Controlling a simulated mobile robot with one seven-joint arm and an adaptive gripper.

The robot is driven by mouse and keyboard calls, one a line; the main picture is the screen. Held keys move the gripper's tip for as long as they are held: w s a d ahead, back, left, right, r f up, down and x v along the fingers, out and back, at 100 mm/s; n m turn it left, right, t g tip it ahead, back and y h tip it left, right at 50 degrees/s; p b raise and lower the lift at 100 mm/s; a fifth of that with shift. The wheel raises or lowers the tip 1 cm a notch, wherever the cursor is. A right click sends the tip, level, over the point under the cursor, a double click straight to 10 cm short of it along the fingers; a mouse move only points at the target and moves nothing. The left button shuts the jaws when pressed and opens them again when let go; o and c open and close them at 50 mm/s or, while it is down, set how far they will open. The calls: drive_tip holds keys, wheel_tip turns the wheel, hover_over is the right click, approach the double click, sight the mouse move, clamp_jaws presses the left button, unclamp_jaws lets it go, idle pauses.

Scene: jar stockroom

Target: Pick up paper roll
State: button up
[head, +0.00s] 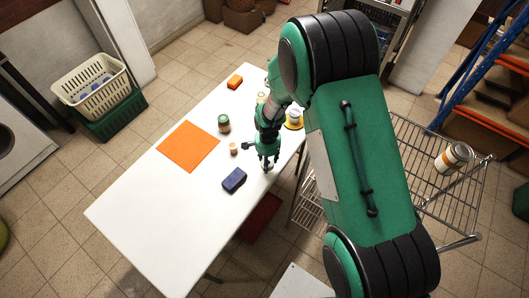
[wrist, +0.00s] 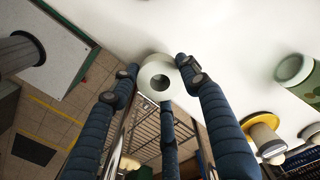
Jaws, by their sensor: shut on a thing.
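The paper roll (wrist: 158,78) is a short white cylinder with a dark round hole, seen from its end in the wrist view. My gripper (wrist: 160,80) has its blue padded fingers closed around the roll, touching its sides. In the head view, my gripper (head: 267,163) points down at the right edge of the white table. The roll shows there only as a small pale bit under the fingertips (head: 267,170), mostly hidden. Whether it touches the tabletop cannot be told.
The white table (head: 140,210) bears a dark blue box (head: 234,180), an orange mat (head: 188,147), a green jar (head: 223,123), a small jar (head: 233,149), an orange box (head: 234,82) and a yellow saucer (head: 293,125). A wire cart (head: 410,150) stands right. The table's front left is clear.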

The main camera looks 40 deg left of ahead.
drive_tip(key=shift+s+d+r, duration=0.2)
drive_tip(key=shift+s+d, duration=1.25)
drive_tip(key=shift+d, duration=0.2)
